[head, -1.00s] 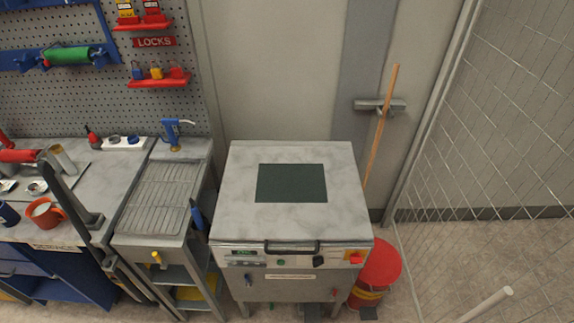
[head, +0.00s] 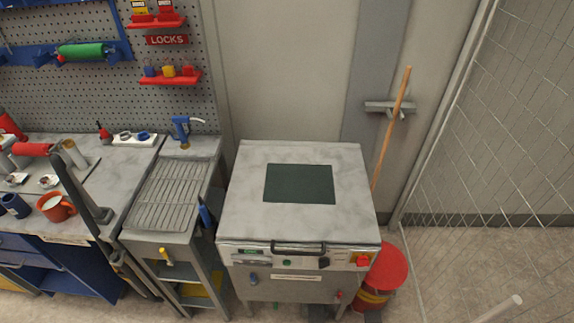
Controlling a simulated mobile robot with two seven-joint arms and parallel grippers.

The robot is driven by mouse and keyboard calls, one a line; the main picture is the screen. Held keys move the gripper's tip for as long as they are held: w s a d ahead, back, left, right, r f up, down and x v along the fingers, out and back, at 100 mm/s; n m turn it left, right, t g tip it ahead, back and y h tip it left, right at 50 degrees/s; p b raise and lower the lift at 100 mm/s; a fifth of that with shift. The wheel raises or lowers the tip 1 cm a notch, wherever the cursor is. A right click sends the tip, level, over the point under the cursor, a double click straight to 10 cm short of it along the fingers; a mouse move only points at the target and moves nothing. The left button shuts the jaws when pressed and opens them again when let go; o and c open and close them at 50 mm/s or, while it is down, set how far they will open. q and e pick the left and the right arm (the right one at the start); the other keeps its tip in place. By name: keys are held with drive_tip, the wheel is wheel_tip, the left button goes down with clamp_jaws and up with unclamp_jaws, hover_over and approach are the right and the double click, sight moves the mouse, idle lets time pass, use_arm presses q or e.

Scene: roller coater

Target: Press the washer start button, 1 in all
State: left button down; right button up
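The washer (head: 245,207) is a grey cabinet in the middle of the head view, with a marbled top and a dark square panel (head: 299,183) in it. A dark bar handle (head: 298,247) runs along its front top edge. Its front strip carries a small green-lit display (head: 250,251), a round green button (head: 287,262), a black knob (head: 323,263) and a red button on a yellow plate (head: 362,260). The labels are too small to read, so which one is the start button is not certain.
A ribbed drain stand (head: 166,198) stands close on the washer's left, beside a bench (head: 95,207) with a mug (head: 56,207). A red bucket (head: 388,268) stands right of the washer. A wire mesh fence (head: 490,150) closes the right side.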

drive_tip(key=shift+s+a, duration=0.2)
drive_tip(key=shift+a, duration=0.05)
clamp_jaws()
idle(1.3)
